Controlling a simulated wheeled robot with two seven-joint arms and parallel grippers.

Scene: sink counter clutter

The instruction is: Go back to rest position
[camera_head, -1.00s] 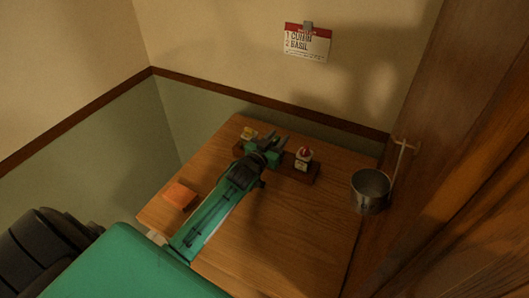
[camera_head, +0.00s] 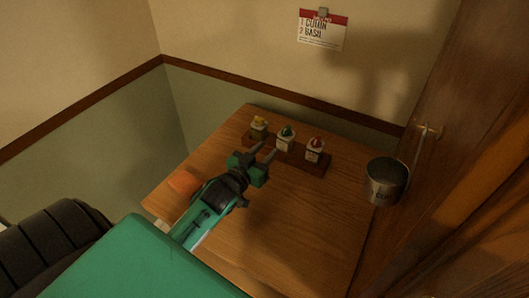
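My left gripper (camera_head: 262,155) is open and empty above the wooden table (camera_head: 300,230), just in front of a small dark rack (camera_head: 314,168). Three small jars stand in a row on the rack: one with a yellow top (camera_head: 259,124), one with a green top (camera_head: 286,138) and one with a red top (camera_head: 315,147). The fingers point toward the green-topped jar and look apart from it. My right gripper is not in view.
An orange block (camera_head: 184,183) lies at the table's left, beside my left arm. A metal pot (camera_head: 386,182) hangs at the right by the wooden panel (camera_head: 440,150). A card (camera_head: 322,30) is on the back wall. The table's right part is clear.

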